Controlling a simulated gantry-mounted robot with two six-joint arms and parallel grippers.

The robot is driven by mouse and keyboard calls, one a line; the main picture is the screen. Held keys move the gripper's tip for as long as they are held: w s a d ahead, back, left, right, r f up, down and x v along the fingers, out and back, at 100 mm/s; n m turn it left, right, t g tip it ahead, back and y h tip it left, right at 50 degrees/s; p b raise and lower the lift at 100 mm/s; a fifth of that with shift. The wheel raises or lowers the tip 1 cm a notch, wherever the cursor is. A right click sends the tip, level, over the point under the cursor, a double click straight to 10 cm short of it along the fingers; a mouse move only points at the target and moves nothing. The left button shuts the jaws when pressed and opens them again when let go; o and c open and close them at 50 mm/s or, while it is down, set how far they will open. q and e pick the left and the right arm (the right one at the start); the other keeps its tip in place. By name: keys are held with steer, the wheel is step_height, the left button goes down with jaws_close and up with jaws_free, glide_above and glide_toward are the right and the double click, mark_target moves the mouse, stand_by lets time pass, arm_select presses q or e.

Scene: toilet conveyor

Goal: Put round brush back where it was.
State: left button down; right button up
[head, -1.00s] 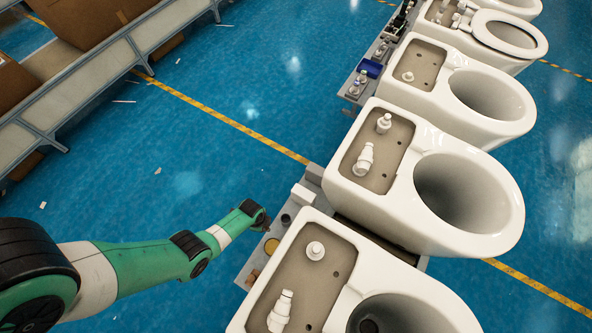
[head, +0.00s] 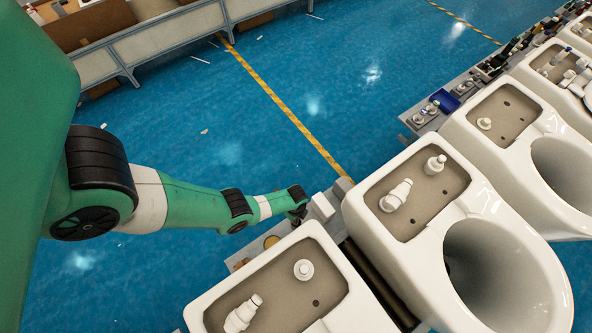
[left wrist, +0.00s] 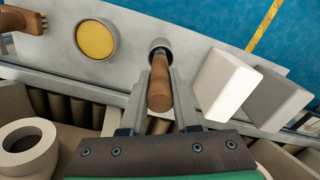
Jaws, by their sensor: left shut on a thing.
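The round brush (left wrist: 160,88) shows its brown wooden handle in the left wrist view. My left gripper (left wrist: 158,98) is shut on this handle, with one finger on each side. The far end of the brush is at a small round grey holder (left wrist: 160,46) on the grey shelf; the bristles are hidden, and I cannot tell how deep the brush sits. In the head view, my left gripper (head: 298,212) is over the shelf beside the white block (head: 322,207), and the brush is too hidden to make out. My right gripper is not in view.
The shelf also holds a round yellow-topped tin (left wrist: 96,40), a wooden brush (left wrist: 22,20), a white block (left wrist: 224,84) and a grey block (left wrist: 275,98). Toilets (head: 322,232) with open tanks line the shelf's right side. Blue floor lies open to the left.

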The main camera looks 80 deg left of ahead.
arm_select(q)
step_height(320, 180, down, 4)
steer(key=b, duration=0.4)
steer(key=shift+w, duration=0.1)
steer(key=shift+r, duration=0.25)
steer(key=shift+f, duration=0.2)
steer(key=c, duration=0.7)
jaws_free()
steer(key=shift+o, duration=0.2)
steer(key=shift+r, duration=0.1)
step_height(320, 180, up, 12)
steer(key=p, duration=1.2)
steer(key=shift+r+p, duration=0.2)
steer(key=shift+p, duration=0.15)
steer(key=shift+f, duration=0.1)
